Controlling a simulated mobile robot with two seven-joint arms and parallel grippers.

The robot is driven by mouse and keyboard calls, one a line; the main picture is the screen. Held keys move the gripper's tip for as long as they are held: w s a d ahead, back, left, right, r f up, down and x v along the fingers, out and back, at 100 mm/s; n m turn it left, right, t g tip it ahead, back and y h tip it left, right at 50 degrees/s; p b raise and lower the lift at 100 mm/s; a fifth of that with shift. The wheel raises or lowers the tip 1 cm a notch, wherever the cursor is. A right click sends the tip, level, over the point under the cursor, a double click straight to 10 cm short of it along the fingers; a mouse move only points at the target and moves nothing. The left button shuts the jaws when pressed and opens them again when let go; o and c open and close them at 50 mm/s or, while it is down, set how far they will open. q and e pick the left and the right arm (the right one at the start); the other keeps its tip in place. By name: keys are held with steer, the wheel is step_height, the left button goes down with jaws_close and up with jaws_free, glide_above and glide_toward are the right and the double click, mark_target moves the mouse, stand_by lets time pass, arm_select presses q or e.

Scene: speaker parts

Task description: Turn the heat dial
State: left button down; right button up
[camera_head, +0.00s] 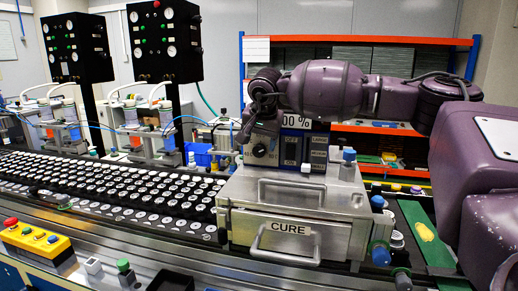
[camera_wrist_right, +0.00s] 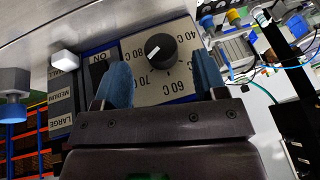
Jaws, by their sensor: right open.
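The heat dial is a round black knob (camera_wrist_right: 162,50) with a white pointer line, on a pale panel marked in degrees C. In the right wrist view the line points to the lower left, near the 70 and 80 marks. My right gripper (camera_wrist_right: 163,76) is open, with one blue fingertip on each side below the dial. I cannot tell whether they touch it. In the head view the dial (camera_head: 260,150) sits on the box above the CURE drawer (camera_head: 290,236), with my right gripper (camera_head: 247,127) just above it. My left gripper is not in view.
A dark switch (camera_wrist_right: 98,70) and size labels (camera_wrist_right: 62,105) sit beside the dial panel. A conveyor tray of several black-and-white parts (camera_head: 110,190) fills the left. Black gauge boxes (camera_head: 165,40) stand behind. A green strip with a yellow part (camera_head: 425,232) lies right.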

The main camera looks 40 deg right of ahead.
mark_target(259, 150)
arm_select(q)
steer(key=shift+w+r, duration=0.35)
arm_select(e)
steer(key=shift+x, duration=1.75)
